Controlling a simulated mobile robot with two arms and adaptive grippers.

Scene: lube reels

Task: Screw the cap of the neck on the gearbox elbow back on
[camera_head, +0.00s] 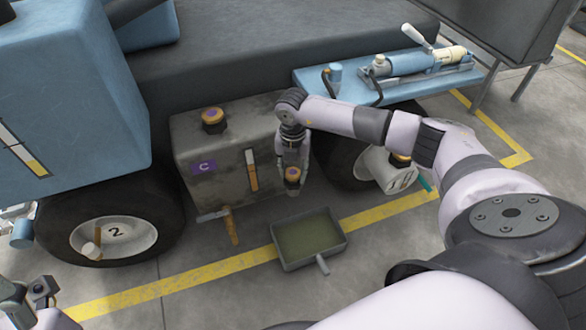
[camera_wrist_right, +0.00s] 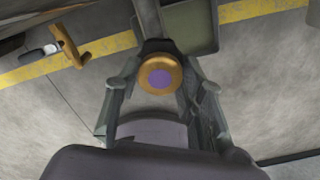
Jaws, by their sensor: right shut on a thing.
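My right gripper (camera_head: 292,182) is shut on an orange-brown cap with a purple top (camera_head: 292,174), low beside the right end of the grey tank marked C (camera_head: 222,150). In the right wrist view the cap (camera_wrist_right: 160,76) sits between the two fingers (camera_wrist_right: 158,88), its purple disc facing the camera. A dark part and a grey bar show just beyond the cap; I cannot tell whether the cap rests on a neck. No bare neck opening is visible. Grey parts at the lower left edge of the head view look like my left gripper (camera_head: 32,296); its fingers are unclear.
A similar cap (camera_head: 212,117) sits on top of the tank. A drip tray (camera_head: 340,241) lies on the floor below the right gripper. An orange lever (camera_head: 233,232) hangs under the tank.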

